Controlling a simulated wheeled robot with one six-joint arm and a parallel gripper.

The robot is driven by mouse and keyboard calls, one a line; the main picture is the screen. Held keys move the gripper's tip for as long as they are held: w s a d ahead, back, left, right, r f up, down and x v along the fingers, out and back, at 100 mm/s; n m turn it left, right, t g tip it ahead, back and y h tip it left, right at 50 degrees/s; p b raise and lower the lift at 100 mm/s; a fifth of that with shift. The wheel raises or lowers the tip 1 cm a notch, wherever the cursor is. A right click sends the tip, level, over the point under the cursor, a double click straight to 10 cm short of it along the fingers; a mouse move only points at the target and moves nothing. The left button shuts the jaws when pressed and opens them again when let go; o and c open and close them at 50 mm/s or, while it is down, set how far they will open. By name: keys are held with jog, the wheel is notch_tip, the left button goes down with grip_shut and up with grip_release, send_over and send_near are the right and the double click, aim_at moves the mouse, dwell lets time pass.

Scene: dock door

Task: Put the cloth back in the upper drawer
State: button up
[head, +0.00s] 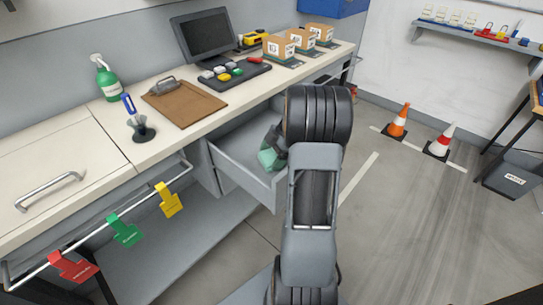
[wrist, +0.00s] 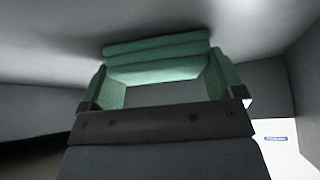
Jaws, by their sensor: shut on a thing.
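The folded green cloth (wrist: 157,55) is between the fingertips of my gripper (wrist: 160,66) in the wrist view, and the gripper is shut on it. Grey drawer surfaces surround it there. In the head view the green cloth (head: 267,158) shows at the end of my gripper (head: 273,150), inside the open upper drawer (head: 228,158) under the bench. My arm hides the right part of the drawer. I cannot tell whether the cloth touches the drawer floor.
The workbench top (head: 95,175) carries a clipboard (head: 185,103), a green bottle (head: 108,78), a monitor (head: 205,35) and small boxes (head: 278,48). Coloured tags hang from a rail at left. Two cones (head: 398,122) stand on the floor at right, with open floor before them.

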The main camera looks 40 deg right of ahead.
jog(key=o, duration=0.7)
jog(key=shift+c, duration=0.2)
jog(key=shift+r, duration=0.1)
jog(key=p+v, duration=0.1)
jog(key=v, duration=1)
notch_tip(320, 180, up, 2)
jog(key=m+h, duration=0.2)
jog(key=m, duration=0.2)
send_over(267, 162)
jog(key=s+a+m+h, duration=0.1)
jog(key=s+a+m, duration=0.15)
jog(key=a, duration=0.45)
jog(key=s+a+f+m+t+h, duration=0.1)
jog(key=s+a+f+m+h, duration=0.1)
jog(key=s+a+m, duration=0.6)
jog(key=a+m, duration=0.1)
jog(key=a, duration=0.2)
jog(key=shift+f+t+h, duration=0.3)
jog(key=shift+t+h, duration=0.1)
